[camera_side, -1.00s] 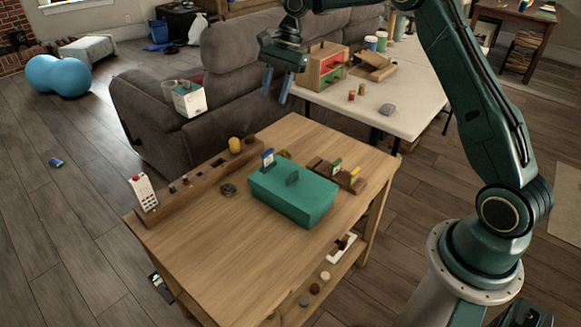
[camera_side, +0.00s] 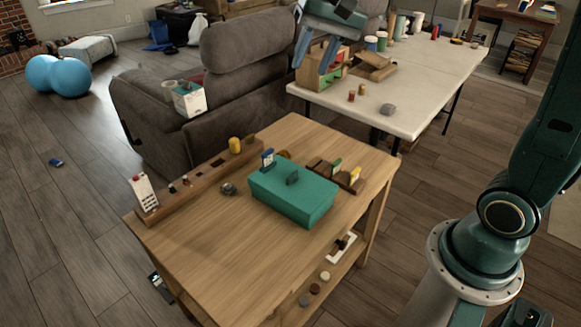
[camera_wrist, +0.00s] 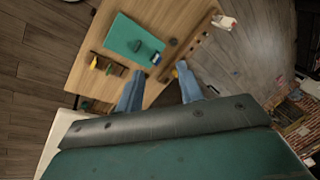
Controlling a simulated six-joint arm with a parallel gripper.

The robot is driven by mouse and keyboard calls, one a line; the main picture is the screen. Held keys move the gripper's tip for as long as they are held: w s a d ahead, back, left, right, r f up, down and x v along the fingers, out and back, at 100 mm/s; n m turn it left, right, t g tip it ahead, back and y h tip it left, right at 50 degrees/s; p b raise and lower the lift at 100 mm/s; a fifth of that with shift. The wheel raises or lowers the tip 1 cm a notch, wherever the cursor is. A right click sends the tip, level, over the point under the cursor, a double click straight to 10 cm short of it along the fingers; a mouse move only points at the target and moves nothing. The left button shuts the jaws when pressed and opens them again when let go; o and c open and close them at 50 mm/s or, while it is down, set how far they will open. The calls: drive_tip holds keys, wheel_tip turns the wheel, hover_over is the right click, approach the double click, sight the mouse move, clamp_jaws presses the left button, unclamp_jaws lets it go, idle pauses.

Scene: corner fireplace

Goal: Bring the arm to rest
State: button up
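My gripper (camera_side: 315,55) is raised at the top of the side view, in front of the wooden box on the white table. Its two blue fingers are spread apart with nothing between them. The fingers also show in the wrist view (camera_wrist: 158,92), parted above the wooden table. The teal lidded box (camera_side: 292,196) stands on the wooden table (camera_side: 215,255), well below and apart from my gripper. It also shows in the wrist view (camera_wrist: 134,38). The upper part of my arm is cut off by the side view's top and right edges.
A long wooden rack (camera_side: 205,181) with a white remote-like item (camera_side: 144,192) lines the table's left edge. A small rack (camera_side: 345,178) stands right of the teal box. The white table (camera_side: 420,105) holds a wooden box (camera_side: 328,72) and cups. A grey sofa (camera_side: 155,115) stands behind.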

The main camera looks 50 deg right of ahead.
drive_tip(key=s+f+n+t+h, duration=0.2)
drive_tip(key=s+n, duration=0.5)
drive_tip(key=s, duration=1.3)
drive_tip(key=shift+s+d+f+n, duration=0.35)
drive_tip(key=shift+d+f, duration=0.1)
drive_tip(key=shift+f, duration=0.45)
